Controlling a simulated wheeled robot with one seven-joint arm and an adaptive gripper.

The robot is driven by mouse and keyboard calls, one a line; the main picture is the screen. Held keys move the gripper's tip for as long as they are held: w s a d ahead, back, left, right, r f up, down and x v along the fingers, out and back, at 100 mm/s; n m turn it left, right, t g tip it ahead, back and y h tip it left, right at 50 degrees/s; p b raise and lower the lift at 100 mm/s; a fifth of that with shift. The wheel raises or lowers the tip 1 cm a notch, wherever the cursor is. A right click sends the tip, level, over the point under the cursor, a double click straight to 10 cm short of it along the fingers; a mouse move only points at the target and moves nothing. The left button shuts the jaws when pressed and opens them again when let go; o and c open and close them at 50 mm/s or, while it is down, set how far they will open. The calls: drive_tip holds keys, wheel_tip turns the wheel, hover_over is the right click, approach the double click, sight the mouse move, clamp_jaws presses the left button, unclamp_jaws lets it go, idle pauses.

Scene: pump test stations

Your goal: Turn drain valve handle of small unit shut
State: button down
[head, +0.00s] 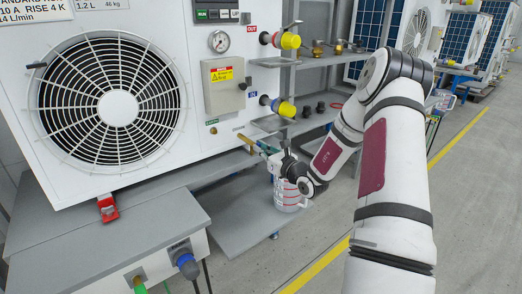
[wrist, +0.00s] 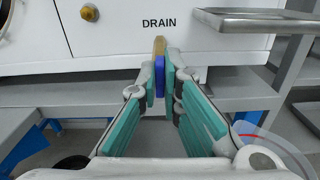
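The drain valve handle (wrist: 159,82) is a blue lever on a brass-coloured fitting (wrist: 159,47), just below the word DRAIN on the white unit. In the head view, the brass valve (head: 246,140) sticks out at the unit's lower right edge. My gripper (wrist: 160,84) has its teal-padded fingers on either side of the blue lever, with the tips close against it; they look shut on it. In the head view, my gripper (head: 272,150) is at the valve and partly hides the lever. The lever's exact angle is hard to tell.
A clear measuring jug (head: 288,196) stands on the lower grey shelf (head: 235,222) below my gripper. Yellow-capped ports (head: 288,41) and a grey switch box (head: 224,86) are on the unit (head: 205,150). Grey shelving is close on the right; the floor beyond is open.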

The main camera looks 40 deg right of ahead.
drive_tip(key=shift+m+p, duration=0.3)
drive_tip(key=shift+p, duration=0.1)
drive_tip(key=shift+d+f+m+p, duration=0.1)
drive_tip(key=shift+m+p, duration=3.3)
drive_tip(key=shift+m, duration=0.75)
drive_tip(key=shift+d+f+m+p, duration=0.1)
drive_tip(key=shift+m+p, duration=3.3)
drive_tip(key=shift+m, duration=0.75)
drive_tip(key=shift+a+m, duration=0.1)
drive_tip(key=shift+m, duration=0.2)
drive_tip(key=c, duration=1.8)
unclamp_jaws()
drive_tip(key=shift+o, duration=0.2)
drive_tip(key=s, duration=1.2)
drive_tip(key=shift+r, duration=0.1)
